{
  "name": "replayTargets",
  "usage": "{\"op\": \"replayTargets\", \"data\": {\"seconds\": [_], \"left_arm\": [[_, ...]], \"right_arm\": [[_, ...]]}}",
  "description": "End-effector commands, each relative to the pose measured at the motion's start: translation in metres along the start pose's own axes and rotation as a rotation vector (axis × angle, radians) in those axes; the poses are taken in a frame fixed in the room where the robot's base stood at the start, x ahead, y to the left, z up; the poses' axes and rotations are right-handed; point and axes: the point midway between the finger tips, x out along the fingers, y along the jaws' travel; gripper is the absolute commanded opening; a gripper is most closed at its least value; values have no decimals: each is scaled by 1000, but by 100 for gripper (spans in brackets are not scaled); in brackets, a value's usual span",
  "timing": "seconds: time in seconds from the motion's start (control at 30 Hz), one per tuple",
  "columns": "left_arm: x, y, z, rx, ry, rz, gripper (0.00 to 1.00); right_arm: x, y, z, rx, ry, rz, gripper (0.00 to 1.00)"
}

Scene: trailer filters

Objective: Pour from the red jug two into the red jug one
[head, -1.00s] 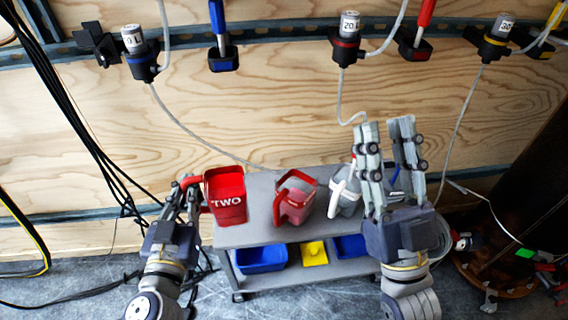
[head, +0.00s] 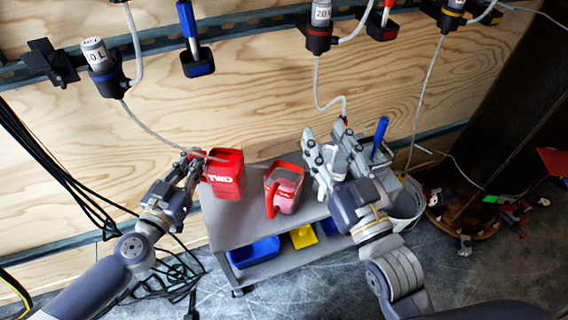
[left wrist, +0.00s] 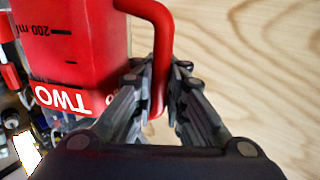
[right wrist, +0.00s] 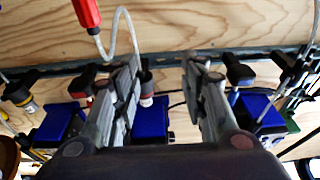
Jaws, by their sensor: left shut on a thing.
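Red jug two (head: 224,182), marked TWO, is at the left end of the grey cart and looks roughly upright; I cannot tell whether its base touches the cart. My left gripper (head: 188,164) is at its left side. In the left wrist view, the left fingers (left wrist: 160,84) are shut on its red handle (left wrist: 158,28). A clear jug with red rim and handle (head: 290,188), probably red jug one, stands on the cart to the right; its label is not readable. My right gripper (head: 328,140) is open above the cart's right part; it is empty in the right wrist view (right wrist: 165,75).
The grey cart (head: 240,228) holds blue bins (head: 254,252) and a yellow bin (head: 303,237) on its lower shelf. A whitish container is partly hidden behind my right gripper. A bucket (head: 404,203) stands at the cart's right. Hoses hang from the wooden wall.

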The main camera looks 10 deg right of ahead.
Motion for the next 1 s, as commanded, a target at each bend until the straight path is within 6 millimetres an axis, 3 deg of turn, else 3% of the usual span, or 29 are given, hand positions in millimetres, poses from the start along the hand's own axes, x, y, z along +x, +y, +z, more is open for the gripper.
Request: {"op": "replayTargets", "data": {"seconds": [0.43, 1.0], "left_arm": [[14, -14, 16, 1, 6, 49, 0], [16, -16, 20, -2, 6, 55, 0]], "right_arm": [[-2, 2, 19, -3, -101, 5, 40], [-3, 3, 22, -3, -118, 6, 40]]}}
